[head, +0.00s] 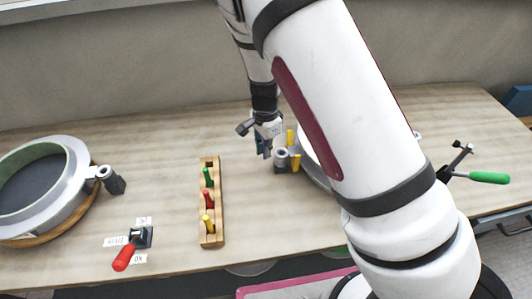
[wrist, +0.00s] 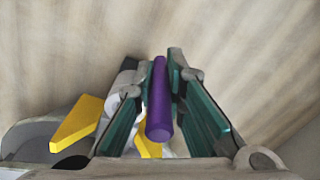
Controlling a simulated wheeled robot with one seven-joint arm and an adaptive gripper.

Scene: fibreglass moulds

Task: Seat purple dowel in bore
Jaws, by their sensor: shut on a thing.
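The purple dowel (wrist: 158,105) is clasped lengthwise between the two teal finger pads of my gripper (wrist: 162,85) in the wrist view. In the head view my gripper (head: 265,150) points down over the table, just left of a grey upright collar (head: 282,160) with a round bore in its top. The collar has yellow pieces (head: 295,162) beside it and stands at the left edge of a round white mould (head: 312,155), mostly hidden behind my arm. The dowel is too small there to tell its height over the table; it appears beside the bore, not in it.
A wooden rack (head: 211,240) holds green, red and yellow pegs. A red-handled toggle (head: 125,255) stands in front, a green-handled clamp (head: 488,177) at right. The table between rack and left mould is bare.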

